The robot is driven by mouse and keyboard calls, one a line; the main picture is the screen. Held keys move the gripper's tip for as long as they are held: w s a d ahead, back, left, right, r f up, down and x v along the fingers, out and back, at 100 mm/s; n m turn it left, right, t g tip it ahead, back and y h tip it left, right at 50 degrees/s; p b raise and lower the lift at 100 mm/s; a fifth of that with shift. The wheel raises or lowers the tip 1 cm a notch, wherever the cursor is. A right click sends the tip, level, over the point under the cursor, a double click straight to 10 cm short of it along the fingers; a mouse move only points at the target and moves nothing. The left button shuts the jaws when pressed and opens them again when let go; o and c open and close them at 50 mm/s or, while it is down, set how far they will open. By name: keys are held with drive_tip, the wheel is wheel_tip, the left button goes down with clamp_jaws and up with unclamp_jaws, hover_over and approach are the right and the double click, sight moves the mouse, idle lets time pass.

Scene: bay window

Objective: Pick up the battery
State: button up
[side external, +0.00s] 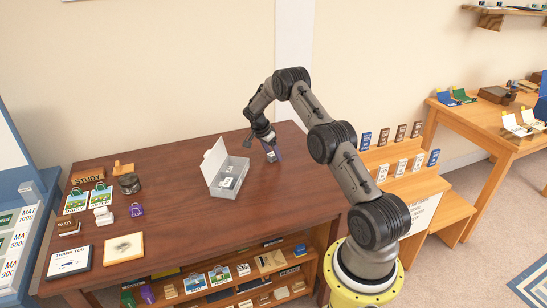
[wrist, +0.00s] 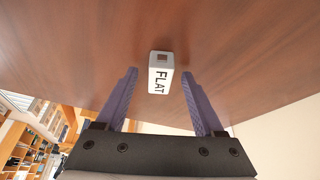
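A small white block marked FLAT (wrist: 161,78), which I take to be the battery, is on the brown table. In the wrist view it is between the tips of my gripper (wrist: 160,72), with a gap visible on each side. The purple fingers are spread apart and hold nothing. In the side view my gripper (side external: 272,154) points down near the back of the table, right of the open grey box.
The grey box (side external: 229,186) has its lid raised and pale labelled items inside. The brown table (side external: 260,240) is clear in front of it. Cards, bags and small goods (side external: 100,215) fill the left side. A stepped wooden stand (side external: 400,165) with small boxes is at right.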

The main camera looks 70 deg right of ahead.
clamp_jaws()
drive_tip(key=shift+r, duration=0.2)
